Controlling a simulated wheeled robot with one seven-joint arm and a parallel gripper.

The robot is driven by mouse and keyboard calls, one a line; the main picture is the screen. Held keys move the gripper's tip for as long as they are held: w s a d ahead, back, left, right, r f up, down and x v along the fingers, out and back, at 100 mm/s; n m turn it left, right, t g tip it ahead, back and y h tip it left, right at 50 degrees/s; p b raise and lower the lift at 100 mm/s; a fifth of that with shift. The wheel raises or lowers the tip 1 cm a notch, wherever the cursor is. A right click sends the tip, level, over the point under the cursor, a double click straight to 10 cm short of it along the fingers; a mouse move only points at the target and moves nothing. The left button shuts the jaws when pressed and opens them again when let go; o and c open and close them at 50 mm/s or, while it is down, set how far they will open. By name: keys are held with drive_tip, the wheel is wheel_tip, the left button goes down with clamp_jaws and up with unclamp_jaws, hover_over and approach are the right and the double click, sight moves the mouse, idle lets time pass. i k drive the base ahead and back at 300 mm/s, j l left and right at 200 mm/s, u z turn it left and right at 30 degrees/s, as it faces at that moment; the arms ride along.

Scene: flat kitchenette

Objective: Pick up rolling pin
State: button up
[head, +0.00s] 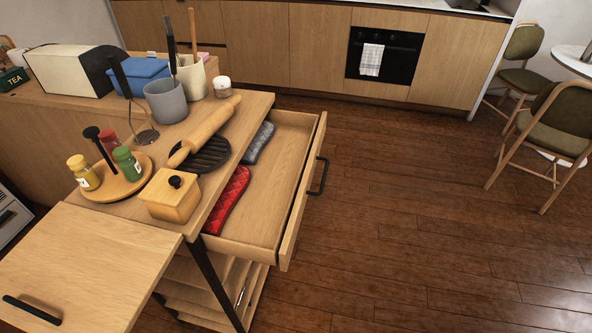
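The rolling pin (208,126) is light wood. In the head view it lies slanted on top of the wooden cart, its near end toward the lower left and its far end toward the upper right. It rests across a round black ridged trivet (213,154). My gripper is not in view.
A lidded wooden box (170,197), a round tray (116,186) with jars, and a grey utensil crock (167,101) stand near the pin. An open drawer (273,188) holding red and grey mitts juts out right.

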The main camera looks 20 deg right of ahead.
sight(199, 137)
drive_tip(key=u, duration=0.7)
drive_tip(key=i+l+u, duration=0.15)
drive_tip(key=u, duration=0.25)
drive_tip(key=i+l+u, duration=0.1)
drive_tip(key=l+u, duration=0.55)
drive_tip(key=u, duration=0.2)
drive_tip(key=i+l+u, duration=0.1)
drive_tip(key=l+u, duration=0.3)
